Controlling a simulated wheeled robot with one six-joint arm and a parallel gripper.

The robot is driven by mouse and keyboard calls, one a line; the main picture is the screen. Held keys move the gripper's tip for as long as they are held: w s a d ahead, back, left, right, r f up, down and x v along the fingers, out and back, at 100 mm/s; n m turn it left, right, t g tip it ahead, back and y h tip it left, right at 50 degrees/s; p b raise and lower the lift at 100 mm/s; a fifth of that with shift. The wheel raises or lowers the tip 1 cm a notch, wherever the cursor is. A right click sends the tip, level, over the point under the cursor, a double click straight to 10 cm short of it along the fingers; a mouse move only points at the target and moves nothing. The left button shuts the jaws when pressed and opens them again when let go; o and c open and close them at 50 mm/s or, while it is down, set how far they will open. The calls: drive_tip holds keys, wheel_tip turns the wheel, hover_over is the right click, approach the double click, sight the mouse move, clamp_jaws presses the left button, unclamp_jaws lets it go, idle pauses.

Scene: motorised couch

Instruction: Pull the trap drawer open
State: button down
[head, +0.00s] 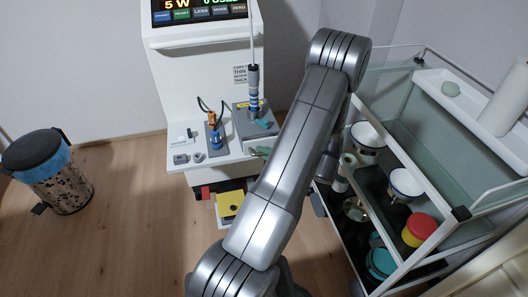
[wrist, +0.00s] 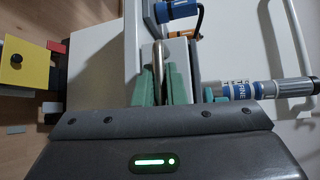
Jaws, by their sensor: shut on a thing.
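My gripper (wrist: 159,78) is in the lower middle of the wrist view. Its green fingers are closed around an upright metal bar handle (wrist: 158,54). The handle stands against a pale, narrow front that appears to be the trap drawer (wrist: 147,28). How far the drawer stands out cannot be told. In the head view my arm covers most of the gripper and the handle, just right of the white machine's ledge (head: 228,158).
A blue-and-white tool (wrist: 240,90) is close right of the fingers. A yellow panel (head: 229,205) is low on the machine. A shelved cart (head: 385,78) stands close right of my arm. A bin (head: 62,186) stands left. Wooden floor (head: 130,220) between is clear.

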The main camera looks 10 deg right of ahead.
drive_tip(key=s+b, duration=0.4)
drive_tip(key=s, duration=1)
drive_tip(key=shift+d, duration=0.25)
drive_tip(key=c, duration=1.5)
unclamp_jaws()
drive_tip(key=shift+d, duration=0.1)
drive_tip(key=p+v, duration=0.1)
drive_tip(key=v, duration=1.2)
drive_tip(key=shift+s+d+p, duration=0.25)
drive_tip(key=shift+p, duration=0.1)
drive_tip(key=b+x, duration=0.1)
drive_tip(key=x, duration=1.3)
drive_tip(key=shift+r+b, duration=0.1)
drive_tip(key=shift+b, duration=0.2)
